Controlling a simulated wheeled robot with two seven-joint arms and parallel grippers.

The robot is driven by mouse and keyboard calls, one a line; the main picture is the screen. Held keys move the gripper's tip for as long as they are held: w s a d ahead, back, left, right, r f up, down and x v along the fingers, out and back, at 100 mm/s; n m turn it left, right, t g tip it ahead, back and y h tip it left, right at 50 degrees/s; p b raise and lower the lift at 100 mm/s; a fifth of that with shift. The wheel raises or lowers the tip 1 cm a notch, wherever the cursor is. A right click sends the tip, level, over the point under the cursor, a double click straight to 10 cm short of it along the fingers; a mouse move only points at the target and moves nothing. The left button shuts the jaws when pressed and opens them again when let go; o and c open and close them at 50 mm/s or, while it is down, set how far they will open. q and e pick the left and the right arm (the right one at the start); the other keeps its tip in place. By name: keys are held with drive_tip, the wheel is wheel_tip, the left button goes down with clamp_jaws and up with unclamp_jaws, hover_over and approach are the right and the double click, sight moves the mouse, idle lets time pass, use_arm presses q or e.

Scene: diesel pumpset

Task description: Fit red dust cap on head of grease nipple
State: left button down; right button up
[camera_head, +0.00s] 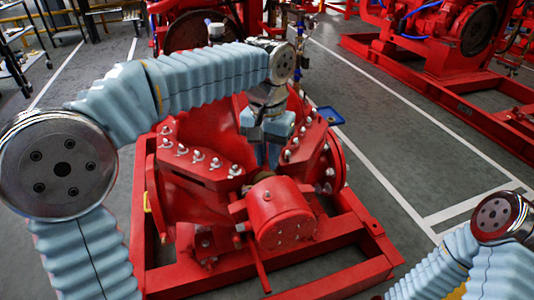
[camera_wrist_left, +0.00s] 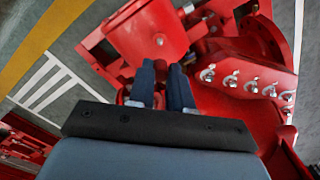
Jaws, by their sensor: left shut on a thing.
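My left gripper (camera_head: 268,160) points down over the red pump, just behind the red cylindrical housing (camera_head: 283,222). In the left wrist view its two blue-grey fingers (camera_wrist_left: 163,72) are close together with a narrow gap. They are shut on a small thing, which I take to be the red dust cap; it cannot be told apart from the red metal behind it. The grease nipple cannot be made out in either view. My right arm shows at the lower right of the head view, but its gripper is out of view.
Bolted flanges with several studs and nuts (camera_head: 198,156) flank the left gripper. The pump sits on a red base frame (camera_head: 375,250). A blue tray (camera_head: 330,116) lies on the floor behind. Grey floor with white lines is open to the right; another red machine stands beyond.

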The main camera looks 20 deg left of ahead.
use_arm(q)
drive_tip(key=shift+f, duration=0.1)
drive_tip(key=b, duration=0.4)
hover_over(268, 192)
wheel_tip(268, 192, down, 6)
drive_tip(key=shift+a+r, duration=0.1)
drive_tip(key=shift+r, duration=0.15)
drive_tip(key=shift+f, duration=0.2)
drive_tip(key=shift+r+n+p, duration=0.1)
drive_tip(key=shift+n+p, duration=0.2)
idle(0.5)
drive_tip(key=shift+f+b, duration=0.95)
drive_tip(key=shift+f, duration=0.6)
drive_tip(key=c, duration=1)
unclamp_jaws()
drive_tip(key=shift+o, duration=0.2)
